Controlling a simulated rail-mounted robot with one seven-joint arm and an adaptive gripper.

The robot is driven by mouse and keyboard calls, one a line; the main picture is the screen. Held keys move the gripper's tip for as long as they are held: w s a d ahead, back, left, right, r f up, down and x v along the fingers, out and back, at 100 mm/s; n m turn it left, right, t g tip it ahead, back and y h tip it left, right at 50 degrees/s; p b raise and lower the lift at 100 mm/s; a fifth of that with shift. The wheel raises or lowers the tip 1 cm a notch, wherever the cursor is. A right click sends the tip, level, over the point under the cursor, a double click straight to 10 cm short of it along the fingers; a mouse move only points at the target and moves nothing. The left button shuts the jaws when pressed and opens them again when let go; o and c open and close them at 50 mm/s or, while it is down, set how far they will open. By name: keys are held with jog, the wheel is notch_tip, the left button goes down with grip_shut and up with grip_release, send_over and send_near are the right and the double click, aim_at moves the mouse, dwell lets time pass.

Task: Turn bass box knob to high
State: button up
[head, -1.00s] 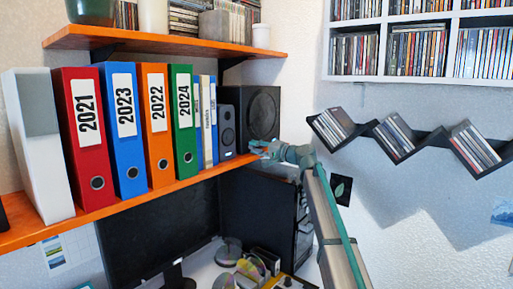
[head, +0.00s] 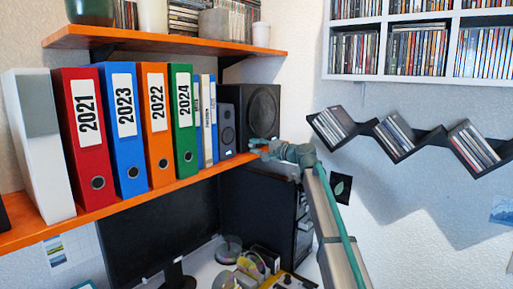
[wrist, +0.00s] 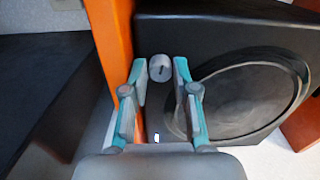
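The bass box (head: 264,112) is a black speaker with a large round cone, standing at the right end of the orange shelf. In the wrist view the bass box (wrist: 235,22) fills the right side, turned on its side. Its knob (wrist: 161,68) is a small grey cylinder with a dark mark line on its face. My gripper (wrist: 160,76) is open, with one teal-tipped finger on each side of the knob and a small gap visible on both sides. In the head view my gripper (head: 256,149) is at the lower front of the bass box; the knob is hidden there.
The orange shelf (head: 130,203) edge runs close beside my gripper and also shows in the wrist view (wrist: 112,35). A small speaker (head: 228,130) and several binders stand left of the bass box. A black computer case (head: 262,215) stands below. The wall is at the right.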

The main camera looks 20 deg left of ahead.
jog(key=shift+o, duration=1.2)
jog(key=shift+s+d+f, duration=0.1)
jog(key=shift+d, duration=0.05)
jog(key=v, duration=0.7)
jog(key=shift+d+r, duration=0.3)
jog(key=shift+d, duration=0.1)
jog(key=shift+s, duration=0.15)
